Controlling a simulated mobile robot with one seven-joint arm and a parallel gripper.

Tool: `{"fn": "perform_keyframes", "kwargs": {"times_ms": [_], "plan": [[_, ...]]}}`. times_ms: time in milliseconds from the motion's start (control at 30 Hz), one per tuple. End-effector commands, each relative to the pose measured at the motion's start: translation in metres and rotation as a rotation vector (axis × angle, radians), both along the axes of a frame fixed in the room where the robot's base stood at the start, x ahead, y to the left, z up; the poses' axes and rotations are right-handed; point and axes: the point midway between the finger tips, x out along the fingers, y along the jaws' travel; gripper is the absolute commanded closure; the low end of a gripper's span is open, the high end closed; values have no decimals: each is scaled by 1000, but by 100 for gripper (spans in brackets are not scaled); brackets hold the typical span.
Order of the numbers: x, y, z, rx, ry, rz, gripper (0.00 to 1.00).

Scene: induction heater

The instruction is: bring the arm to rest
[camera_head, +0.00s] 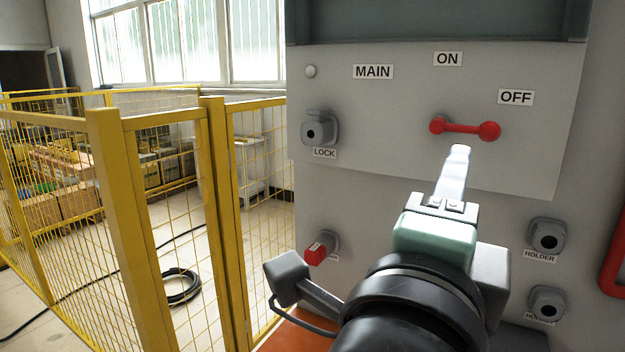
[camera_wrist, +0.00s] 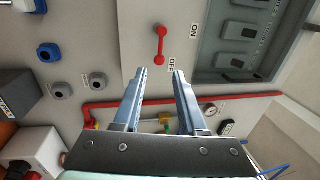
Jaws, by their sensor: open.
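My gripper (camera_head: 458,150) is raised in front of the grey panel, just below the red main switch handle (camera_head: 465,128) in the head view. In the wrist view my gripper (camera_wrist: 160,72) shows two separate fingers with an empty gap between them. The red handle (camera_wrist: 161,45) lies beyond the fingertips there, with a visible gap. In the head view the handle lies nearly level, its right knob below the OFF label (camera_head: 516,97). The ON label (camera_head: 447,59) is above it.
A grey LOCK socket (camera_head: 318,129) and a red knob (camera_head: 318,252) are left on the panel. Two HOLDER sockets (camera_head: 547,236) are at lower right. A yellow mesh fence (camera_head: 120,200) stands at left. A red pipe (camera_wrist: 245,97) crosses behind the fingers in the wrist view.

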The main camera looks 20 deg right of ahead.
Motion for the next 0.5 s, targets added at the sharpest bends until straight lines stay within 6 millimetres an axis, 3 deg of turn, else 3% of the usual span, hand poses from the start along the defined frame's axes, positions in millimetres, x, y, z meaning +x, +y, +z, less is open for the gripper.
{"fn": "perform_keyframes", "kwargs": {"times_ms": [167, 267, 367, 500], "plan": [[1, 1, 2, -13, 5, 4, 59], [5, 12, 13, -101, 32, 26, 59], [13, 37, 34, -288, 86, 62, 59], [22, 90, 69, -652, 155, 92, 59]]}}
